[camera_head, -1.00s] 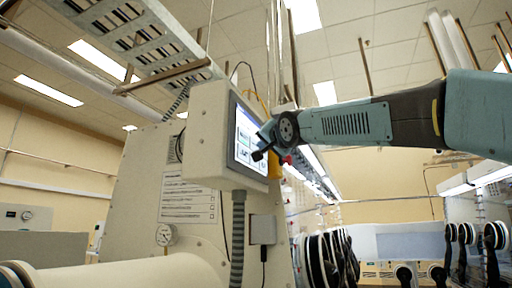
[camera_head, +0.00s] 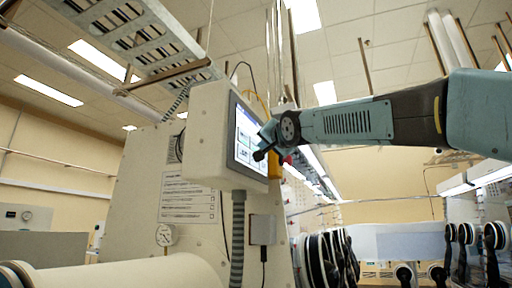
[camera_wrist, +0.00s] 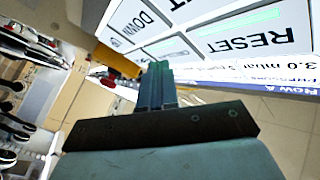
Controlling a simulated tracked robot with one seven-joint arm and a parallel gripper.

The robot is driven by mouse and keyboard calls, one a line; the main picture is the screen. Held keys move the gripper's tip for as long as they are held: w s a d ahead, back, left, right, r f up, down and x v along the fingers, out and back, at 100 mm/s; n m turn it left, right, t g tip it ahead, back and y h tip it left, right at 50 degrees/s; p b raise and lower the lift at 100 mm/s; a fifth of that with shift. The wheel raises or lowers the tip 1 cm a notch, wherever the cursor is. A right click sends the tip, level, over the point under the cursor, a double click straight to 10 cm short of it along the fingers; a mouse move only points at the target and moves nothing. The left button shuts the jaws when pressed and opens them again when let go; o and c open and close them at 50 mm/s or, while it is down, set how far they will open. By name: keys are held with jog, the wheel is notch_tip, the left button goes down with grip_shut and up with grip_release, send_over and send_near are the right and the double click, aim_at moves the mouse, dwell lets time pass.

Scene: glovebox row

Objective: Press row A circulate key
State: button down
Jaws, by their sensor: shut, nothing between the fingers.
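A touchscreen (camera_head: 239,138) is set in a pale box on the grey-white cabinet. In the wrist view the screen (camera_wrist: 205,18) is upside down. It shows a RESET key (camera_wrist: 250,40), a DOWN key (camera_wrist: 140,22), a "3.0 mbar" reading and a blue header that seems to read "ROW A". Another key (camera_wrist: 172,47) lies just beyond the fingertips, its label mostly hidden. I cannot read a circulate label. My gripper (camera_head: 261,155) is shut and empty, its tip over the lower right of the screen. It also shows in the wrist view (camera_wrist: 155,66). Contact cannot be told.
A yellow part (camera_head: 274,166) sits at the box's right side. A grey conduit (camera_head: 238,225) runs down below the box. Round glove ports (camera_head: 325,258) stand to the lower right. A cable tray (camera_head: 130,35) hangs overhead. Open air lies around my arm.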

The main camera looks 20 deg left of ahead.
jog(key=shift+d, duration=0.4)
jog(key=shift+s+d, duration=0.2)
jog(key=shift+d, duration=2.3)
jog(key=s+d+f+g+h, duration=0.2)
jog(key=s+d+f+h, duration=0.15)
jog(key=d+f, duration=0.85)
jog(key=s+d+f+g+h, duration=0.25)
jog(key=d+f+h, duration=0.25)
jog(key=d+f, duration=0.7)
jog(key=s+d+f+g+h, duration=0.1)
jog(key=s+d+f, duration=0.3)
jog(key=f, duration=0.5)
jog(key=s+d+f+g+h, duration=0.1)
jog(key=s+d+f+g, duration=0.1)
jog(key=s+d+f, duration=0.3)
jog(key=s+d+f+g+h, duration=0.2)
jog(key=s+d+f, duration=0.3)
jog(key=s+f, duration=0.4)
notch_tip(320, 180, down, 6)
jog(key=shift+s+m, duration=0.3)
jog(key=shift+s, duration=0.05)
